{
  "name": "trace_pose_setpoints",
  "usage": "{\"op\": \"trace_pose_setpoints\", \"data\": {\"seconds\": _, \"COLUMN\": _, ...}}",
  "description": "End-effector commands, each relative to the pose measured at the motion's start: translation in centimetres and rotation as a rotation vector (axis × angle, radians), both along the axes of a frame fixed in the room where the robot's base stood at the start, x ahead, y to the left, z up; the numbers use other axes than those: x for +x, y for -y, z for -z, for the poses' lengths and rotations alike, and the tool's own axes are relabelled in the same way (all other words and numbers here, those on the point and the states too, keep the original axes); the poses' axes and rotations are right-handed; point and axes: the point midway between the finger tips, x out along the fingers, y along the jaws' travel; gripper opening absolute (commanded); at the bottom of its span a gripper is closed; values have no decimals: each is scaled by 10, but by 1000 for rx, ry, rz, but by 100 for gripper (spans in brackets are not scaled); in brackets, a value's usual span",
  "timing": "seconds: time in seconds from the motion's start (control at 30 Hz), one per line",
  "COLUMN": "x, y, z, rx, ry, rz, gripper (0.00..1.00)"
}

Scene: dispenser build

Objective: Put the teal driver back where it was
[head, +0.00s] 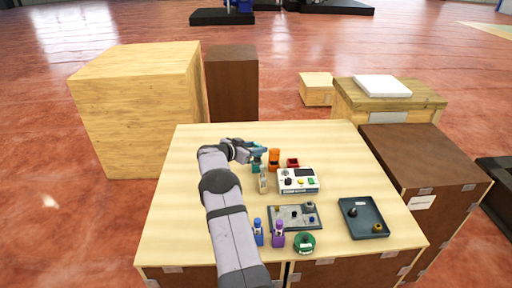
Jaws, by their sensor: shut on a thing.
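My gripper (256,152) is over the work table, left of the orange holder, and is shut on a small teal thing, which looks like the teal driver (257,163). At this size I cannot tell whether the driver's lower end touches the table or anything else. A blue driver-like piece (258,234) and a purple one (278,235) stand upright at the front of the table. An orange holder (274,157) stands just right of my gripper. My arm hides part of the left middle of the table.
Nearby are a pale bottle-like piece (263,182), a red bin (293,163), a white device with buttons (298,187), a grey plate with parts (283,219), a dark tray (350,229) and a green ring (305,243). The table's left and far right are clear. Large boxes stand around it.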

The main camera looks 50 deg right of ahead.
Motion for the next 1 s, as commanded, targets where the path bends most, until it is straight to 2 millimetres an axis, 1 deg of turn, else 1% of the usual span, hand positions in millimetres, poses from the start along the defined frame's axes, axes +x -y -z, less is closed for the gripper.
{"op": "trace_pose_setpoints", "data": {"seconds": 0.07, "x": 0, "y": 0, "z": -1, "rx": -2, "ry": 1, "rz": -1, "gripper": 0}}
{"op": "trace_pose_setpoints", "data": {"seconds": 0.1, "x": 0, "y": 0, "z": 0, "rx": 0, "ry": 0, "rz": 0, "gripper": 38}}
{"op": "trace_pose_setpoints", "data": {"seconds": 0.17, "x": 0, "y": 0, "z": 0, "rx": 0, "ry": 0, "rz": 0, "gripper": 52}}
{"op": "trace_pose_setpoints", "data": {"seconds": 0.2, "x": 0, "y": 0, "z": 0, "rx": 0, "ry": 0, "rz": 0, "gripper": 54}}
{"op": "trace_pose_setpoints", "data": {"seconds": 0.53, "x": 0, "y": 0, "z": -2, "rx": -1, "ry": 0, "rz": 0, "gripper": 54}}
{"op": "trace_pose_setpoints", "data": {"seconds": 0.7, "x": 0, "y": 0, "z": -15, "rx": -1, "ry": 0, "rz": 0, "gripper": 54}}
{"op": "trace_pose_setpoints", "data": {"seconds": 0.77, "x": 1, "y": -6, "z": -14, "rx": 0, "ry": -1, "rz": -3, "gripper": 54}}
{"op": "trace_pose_setpoints", "data": {"seconds": 0.87, "x": 1, "y": -16, "z": -18, "rx": 0, "ry": 0, "rz": -2, "gripper": 54}}
{"op": "trace_pose_setpoints", "data": {"seconds": 1.0, "x": 2, "y": -37, "z": -26, "rx": -1, "ry": 1, "rz": -3, "gripper": 54}}
